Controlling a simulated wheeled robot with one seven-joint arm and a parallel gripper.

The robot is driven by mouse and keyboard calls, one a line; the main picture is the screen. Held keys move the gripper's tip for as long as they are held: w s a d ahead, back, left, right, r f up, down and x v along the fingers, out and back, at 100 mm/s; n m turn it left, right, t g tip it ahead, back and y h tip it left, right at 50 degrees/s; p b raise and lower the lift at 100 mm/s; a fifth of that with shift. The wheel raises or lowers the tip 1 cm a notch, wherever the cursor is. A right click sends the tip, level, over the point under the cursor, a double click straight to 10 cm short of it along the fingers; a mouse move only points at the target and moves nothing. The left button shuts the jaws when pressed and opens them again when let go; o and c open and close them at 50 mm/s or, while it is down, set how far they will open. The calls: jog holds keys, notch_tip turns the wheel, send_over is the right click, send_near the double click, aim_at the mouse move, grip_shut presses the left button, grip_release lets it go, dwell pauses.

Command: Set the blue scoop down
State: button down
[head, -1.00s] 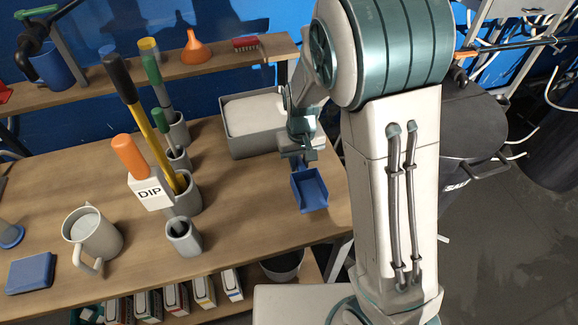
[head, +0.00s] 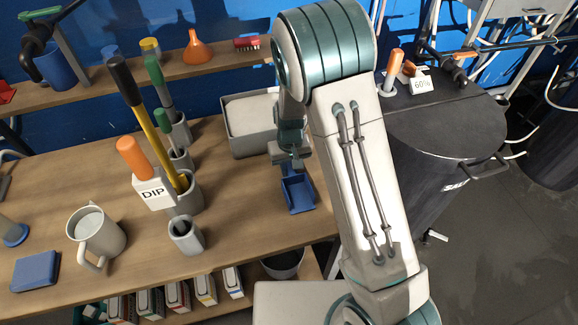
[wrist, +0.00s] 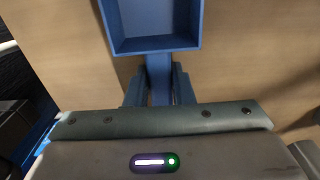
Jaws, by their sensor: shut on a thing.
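The blue scoop (head: 299,194) is at the right part of the wooden table (head: 240,215), in front of the grey bin. My gripper (head: 290,166) is shut on its handle. In the wrist view, the scoop's open pan (wrist: 152,25) points away from my gripper (wrist: 159,90), and its handle runs between the two fingers. The pan looks empty. The scoop is low over the tabletop or on it; I cannot tell whether it touches.
A grey bin (head: 238,144) with pale contents stands behind the scoop. Grey holders with tools, a DIP sign (head: 153,193) and a grey pitcher (head: 95,235) stand to the left. A dark barrel (head: 440,135) is at right. Bare tabletop lies left of the scoop.

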aim_at(290, 168)
jog(key=shift+f, duration=0.15)
jog(key=c, duration=1.3)
grip_release()
jog(key=shift+o, duration=0.2)
notch_tip(290, 168, up, 12)
jog(key=s+d+r+m+t, duration=0.1)
jog(key=s+d+r, duration=0.4)
jog(key=s, duration=0.5)
jog(key=s+d+r+m+t, duration=0.1)
jog(key=s+d+r+m, duration=0.1)
jog(key=s+d+r, duration=0.4)
jog(key=s+d, duration=0.3)
jog(key=s, duration=0.1)
jog(key=shift+s+r+t+b, duration=0.3)
jog(key=shift+t, duration=0.1)
